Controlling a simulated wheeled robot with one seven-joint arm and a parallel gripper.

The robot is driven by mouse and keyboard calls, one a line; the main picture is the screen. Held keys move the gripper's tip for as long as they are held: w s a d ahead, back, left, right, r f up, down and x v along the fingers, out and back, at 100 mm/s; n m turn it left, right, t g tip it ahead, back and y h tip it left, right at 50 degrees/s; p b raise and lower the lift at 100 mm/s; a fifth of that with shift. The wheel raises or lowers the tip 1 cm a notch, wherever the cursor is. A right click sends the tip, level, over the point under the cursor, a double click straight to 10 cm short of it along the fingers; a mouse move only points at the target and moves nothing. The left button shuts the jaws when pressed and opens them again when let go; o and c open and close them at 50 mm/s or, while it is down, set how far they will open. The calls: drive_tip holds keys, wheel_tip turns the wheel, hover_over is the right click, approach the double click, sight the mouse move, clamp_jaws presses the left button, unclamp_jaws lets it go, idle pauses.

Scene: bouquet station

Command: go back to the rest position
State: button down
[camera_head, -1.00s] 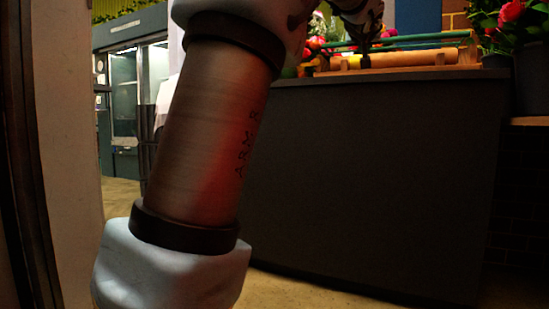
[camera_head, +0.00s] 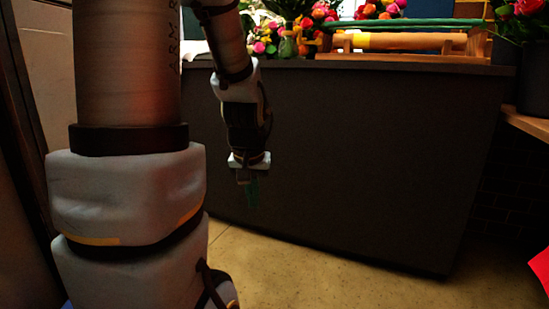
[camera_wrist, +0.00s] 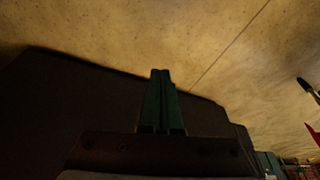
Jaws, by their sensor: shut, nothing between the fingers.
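My gripper (camera_head: 253,193) hangs pointing down in front of the dark counter front, below the level of the countertop. Its green fingers also show in the wrist view (camera_wrist: 161,85), close together and shut, with nothing between them. The floor shows beyond the fingertips in the wrist view. My arm comes down on the left side of the head view and bends over to the gripper.
The dark counter (camera_head: 370,160) fills the middle. On it are a wooden rack with a brown roll (camera_head: 395,41), a small bottle (camera_head: 288,46) and colourful flowers (camera_head: 265,35). A plant stands on a wooden shelf at right. Tiled floor (camera_head: 330,285) in front is clear.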

drive_tip(key=s+a+g+p, duration=0.2)
drive_tip(key=s, duration=0.5)
wheel_tip(320, 180, up, 37)
drive_tip(key=p, duration=3.7)
drive_tip(key=shift+f, duration=0.15)
drive_tip(key=c, duration=1.6)
unclamp_jaws()
drive_tip(key=shift+w+d, duration=0.1)
